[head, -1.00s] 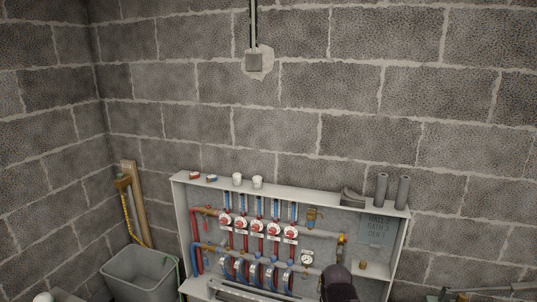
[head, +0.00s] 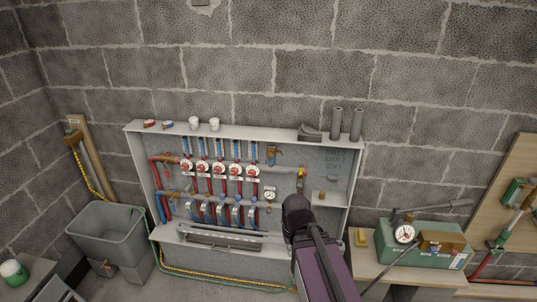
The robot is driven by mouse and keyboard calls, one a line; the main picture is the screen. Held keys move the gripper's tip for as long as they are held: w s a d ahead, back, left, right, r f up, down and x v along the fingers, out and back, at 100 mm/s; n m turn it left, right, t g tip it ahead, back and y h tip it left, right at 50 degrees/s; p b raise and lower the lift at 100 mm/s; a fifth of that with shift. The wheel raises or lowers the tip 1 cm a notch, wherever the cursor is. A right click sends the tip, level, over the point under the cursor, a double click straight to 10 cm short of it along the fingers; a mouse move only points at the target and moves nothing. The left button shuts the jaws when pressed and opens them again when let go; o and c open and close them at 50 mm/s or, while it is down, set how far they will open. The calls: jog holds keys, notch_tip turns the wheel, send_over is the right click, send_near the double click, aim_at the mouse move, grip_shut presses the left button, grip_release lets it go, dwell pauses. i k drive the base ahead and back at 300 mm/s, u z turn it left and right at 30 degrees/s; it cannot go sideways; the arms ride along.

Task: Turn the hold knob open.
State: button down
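A green pump box (head: 388,243) sits on the bench at the right, with a white round gauge (head: 404,233) on its front. A brass block (head: 441,241) is mounted at the gauge's right, and small dark fittings show above the gauge. I cannot tell which small part is the hold knob, or how it is turned. My arm reaches up from the bottom, left of the pump and in front of the cabinet. Its gripper is not visible.
An open white manifold cabinet (head: 143,158) holds red knobs, blue pipes and a small gauge (head: 269,195). A grey bin (head: 105,232) stands at the left. A wooden tool board (head: 508,180) is at the far right.

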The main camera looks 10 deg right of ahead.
aim_at(432, 250)
jog(key=z, duration=4.15)
jog(key=i, duration=0.05)
jog(key=u, duration=2.7)
